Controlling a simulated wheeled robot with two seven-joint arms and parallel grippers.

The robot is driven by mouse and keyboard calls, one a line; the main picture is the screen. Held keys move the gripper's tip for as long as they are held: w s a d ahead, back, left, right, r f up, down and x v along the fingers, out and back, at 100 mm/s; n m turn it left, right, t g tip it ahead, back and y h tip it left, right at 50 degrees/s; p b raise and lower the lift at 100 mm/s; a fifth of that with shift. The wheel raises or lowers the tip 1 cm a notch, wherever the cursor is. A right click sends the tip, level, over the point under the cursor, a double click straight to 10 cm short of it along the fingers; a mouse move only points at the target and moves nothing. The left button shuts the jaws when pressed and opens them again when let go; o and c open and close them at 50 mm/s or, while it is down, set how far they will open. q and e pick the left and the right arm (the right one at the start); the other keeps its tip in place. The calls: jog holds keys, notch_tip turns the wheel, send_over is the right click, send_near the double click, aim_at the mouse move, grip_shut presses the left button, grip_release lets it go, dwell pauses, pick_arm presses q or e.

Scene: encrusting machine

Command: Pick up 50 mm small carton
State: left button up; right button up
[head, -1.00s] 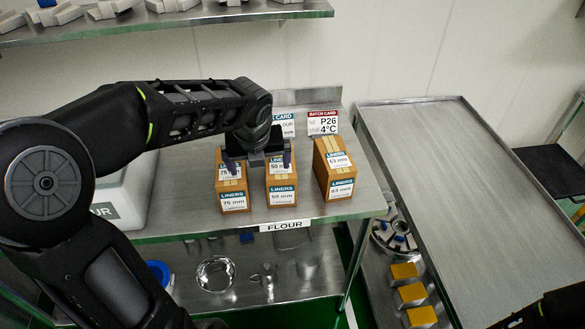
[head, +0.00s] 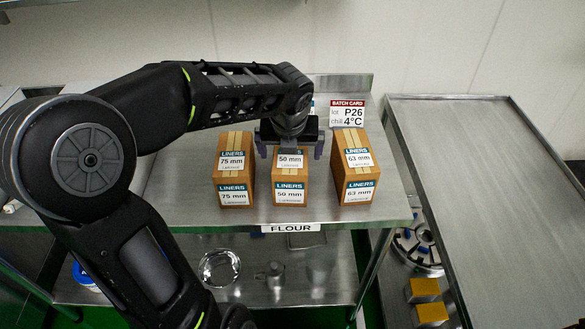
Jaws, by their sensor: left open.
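The 50 mm small carton (head: 290,188) is a brown box with white and blue liner labels, standing in the middle of a row of three on the metal shelf. My left gripper (head: 290,148) is open above its top rear part, with one finger on each side, left and right. The rear of its top is hidden by the gripper. Whether the fingers touch the carton cannot be told. The 75 mm carton (head: 234,170) stands to its left and the 63 mm carton (head: 353,168) to its right. My right gripper is not in view.
A batch card (head: 347,113) stands behind the 63 mm carton. A flour label (head: 291,228) marks the shelf's front edge. A bare metal table (head: 490,190) is at right. Metal ware, such as a bowl (head: 219,267), sits on the lower shelf.

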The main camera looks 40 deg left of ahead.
pick_arm(q)
jog(key=shift+s, duration=0.1)
jog(key=shift+x, duration=1.25)
jog(key=shift+f, duration=0.1)
jog(key=x, duration=0.5)
jog(key=shift+c, duration=0.2)
jog(key=c, duration=1.8)
